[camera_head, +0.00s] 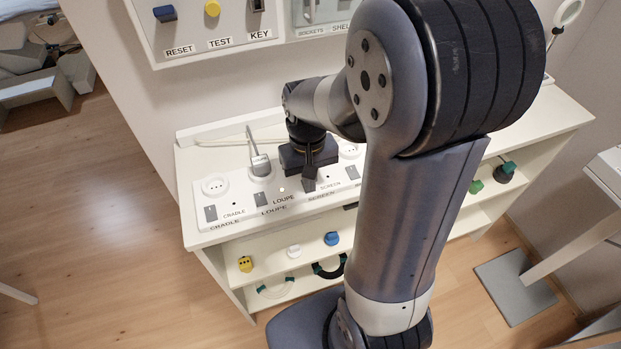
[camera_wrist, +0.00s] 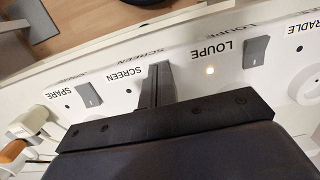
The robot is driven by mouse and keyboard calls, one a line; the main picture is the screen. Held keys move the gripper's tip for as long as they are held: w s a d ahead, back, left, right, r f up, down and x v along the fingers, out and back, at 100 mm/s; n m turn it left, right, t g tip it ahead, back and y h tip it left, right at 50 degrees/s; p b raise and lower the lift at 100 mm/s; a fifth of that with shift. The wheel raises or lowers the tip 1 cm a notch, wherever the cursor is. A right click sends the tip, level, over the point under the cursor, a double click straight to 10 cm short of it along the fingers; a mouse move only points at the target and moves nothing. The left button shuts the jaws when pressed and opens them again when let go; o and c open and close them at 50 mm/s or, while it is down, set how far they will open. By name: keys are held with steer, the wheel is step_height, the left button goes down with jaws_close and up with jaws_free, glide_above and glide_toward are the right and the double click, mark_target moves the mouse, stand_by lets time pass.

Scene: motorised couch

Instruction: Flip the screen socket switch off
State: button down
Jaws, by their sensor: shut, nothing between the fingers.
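The white socket strip (camera_head: 235,219) lies on top of a low cream shelf and carries a row of labelled sockets and grey rocker switches. My gripper (camera_head: 309,185) is shut and empty, pointing down at the SCREEN section. In the wrist view the closed fingers (camera_wrist: 157,88) stand beside the SCREEN label (camera_wrist: 123,75), where they cover the screen switch; its position and any contact cannot be told. The small screen indicator (camera_wrist: 129,91) looks unlit. The loupe switch (camera_wrist: 255,52) and its lit indicator (camera_wrist: 210,70) are on the right, the spare switch (camera_wrist: 88,94) on the left.
A plug (camera_head: 260,165) with a cable sits in the loupe socket; the cradle socket (camera_head: 214,185) is empty. A wall panel (camera_head: 215,28) with RESET, TEST and KEY controls hangs above. Small coloured items, including a blue one (camera_head: 332,239), rest on the shelf below. Floor at left is open.

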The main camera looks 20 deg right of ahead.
steer(key=shift+w+f, duration=0.25)
steer(key=shift+f, duration=0.1)
steer(key=shift+w+r+p, duration=0.15)
steer(key=shift+r+p, duration=0.3)
steer(key=shift+r, duration=0.05)
step_height(320, 180, up, 14)
steer(key=p, duration=0.2)
steer(key=shift+f+p, duration=0.15)
steer(key=shift+p, duration=0.15)
steer(key=shift+f, duration=0.15)
steer(key=f, duration=0.8)
steer(key=shift+s+f, duration=0.1)
steer(key=shift+s, duration=0.1)
steer(key=shift+w+f+g+b, duration=0.3)
steer(key=shift+f+g+b, duration=0.3)
steer(key=shift+b, duration=0.55)
step_height(320, 180, up, 8)
steer(key=w, duration=0.1)
steer(key=shift+w+r, duration=0.15)
steer(key=shift+w, duration=0.1)
